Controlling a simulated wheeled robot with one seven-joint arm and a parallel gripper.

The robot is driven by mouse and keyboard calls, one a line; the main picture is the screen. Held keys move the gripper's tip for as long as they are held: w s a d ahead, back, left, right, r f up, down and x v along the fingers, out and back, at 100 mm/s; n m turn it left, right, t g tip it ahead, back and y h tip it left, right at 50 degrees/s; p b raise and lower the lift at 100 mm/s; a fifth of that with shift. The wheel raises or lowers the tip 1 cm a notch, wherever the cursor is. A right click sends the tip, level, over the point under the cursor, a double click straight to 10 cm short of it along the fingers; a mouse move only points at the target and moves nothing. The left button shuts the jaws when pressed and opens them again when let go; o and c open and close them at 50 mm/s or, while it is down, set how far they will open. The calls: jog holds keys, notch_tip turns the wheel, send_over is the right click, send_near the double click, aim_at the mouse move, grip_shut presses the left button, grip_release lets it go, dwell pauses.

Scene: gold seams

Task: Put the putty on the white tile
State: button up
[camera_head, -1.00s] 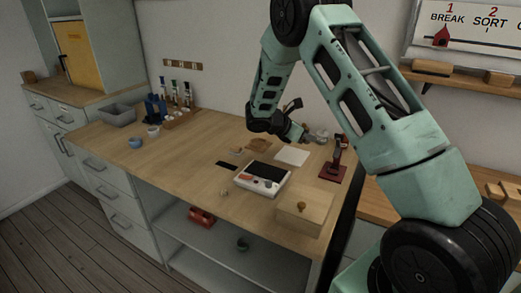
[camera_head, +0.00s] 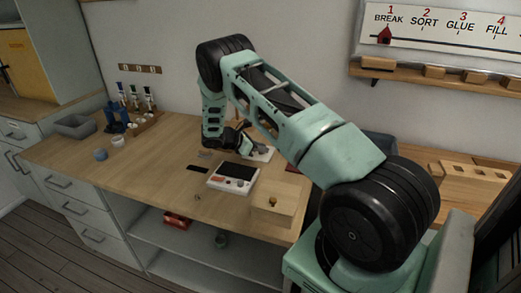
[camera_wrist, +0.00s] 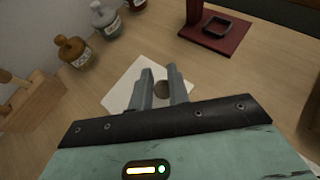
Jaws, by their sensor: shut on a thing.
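My gripper (camera_wrist: 160,82) points down at the work table in the wrist view, its fingers shut on a small round grey-brown lump, the putty (camera_wrist: 161,89). The white tile (camera_wrist: 122,90) lies flat on the table behind the fingers, and the putty shows against its right part. I cannot tell whether the putty touches the tile. In the head view, the white tile (camera_head: 263,154) is partly hidden by my gripper (camera_head: 245,148), and the putty cannot be made out there.
A brown jar (camera_wrist: 75,51) and a grey jar (camera_wrist: 106,20) stand beyond the tile. A dark red stand (camera_wrist: 215,35) is at the upper right. A white device with a black top (camera_head: 233,178) and a wooden box (camera_head: 275,205) are in front of the tile.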

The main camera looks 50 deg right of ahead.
jog(key=shift+f, duration=0.7)
jog(key=shift+f, duration=0.1)
jog(key=o, duration=0.7)
jog(key=shift+o, duration=0.2)
